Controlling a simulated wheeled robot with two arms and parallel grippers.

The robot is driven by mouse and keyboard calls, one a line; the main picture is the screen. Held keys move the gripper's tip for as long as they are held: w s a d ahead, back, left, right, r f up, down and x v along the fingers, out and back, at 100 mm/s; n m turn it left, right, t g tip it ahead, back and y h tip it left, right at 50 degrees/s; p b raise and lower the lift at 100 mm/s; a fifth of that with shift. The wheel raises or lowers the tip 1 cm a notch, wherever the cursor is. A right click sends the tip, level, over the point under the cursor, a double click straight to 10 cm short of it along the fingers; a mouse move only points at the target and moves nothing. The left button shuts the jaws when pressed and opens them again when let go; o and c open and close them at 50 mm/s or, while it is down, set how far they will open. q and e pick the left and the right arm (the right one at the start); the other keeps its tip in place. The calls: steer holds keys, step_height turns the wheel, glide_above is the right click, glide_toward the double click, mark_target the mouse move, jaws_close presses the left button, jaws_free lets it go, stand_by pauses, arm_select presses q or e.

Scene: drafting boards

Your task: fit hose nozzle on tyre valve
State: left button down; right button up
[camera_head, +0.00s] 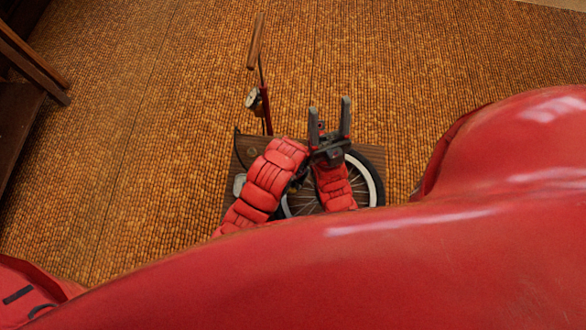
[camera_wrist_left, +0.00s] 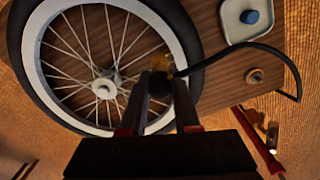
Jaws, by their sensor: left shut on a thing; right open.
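My left gripper (camera_wrist_left: 158,90) is shut on the black hose nozzle (camera_wrist_left: 159,84) in the left wrist view. The black hose (camera_wrist_left: 235,47) runs from it to the right. A small brass-coloured part (camera_wrist_left: 165,68) shows just beyond the nozzle; I cannot tell if they touch. The wheel, with its black tyre (camera_wrist_left: 30,75), white rim and spokes, lies flat beside the nozzle. I cannot make out the valve clearly. In the head view my left arm hides much of the wheel (camera_head: 366,180) and the left fingertips. My right gripper (camera_head: 330,118) is open and empty above the wheel.
A wooden board (camera_head: 247,150) bears the wheel. A floor pump (camera_head: 264,100) with wooden handle and gauge stands at the board's far edge. A white dish (camera_wrist_left: 232,28) holds a blue cap (camera_wrist_left: 249,16). A brass knob (camera_wrist_left: 255,76) sits nearby.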

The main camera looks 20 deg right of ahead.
arm_select(q)
steer(key=shift+f+b, duration=0.55)
steer(key=shift+f, duration=0.65)
steer(key=c, duration=0.6)
jaws_free()
steer(key=shift+o, duration=0.2)
steer(key=shift+r, duration=0.3)
step_height(320, 180, up, 3)
steer(key=shift+d+f, duration=0.1)
step_height(320, 180, up, 14)
steer(key=p, duration=1.3)
steer(key=shift+p, duration=0.4)
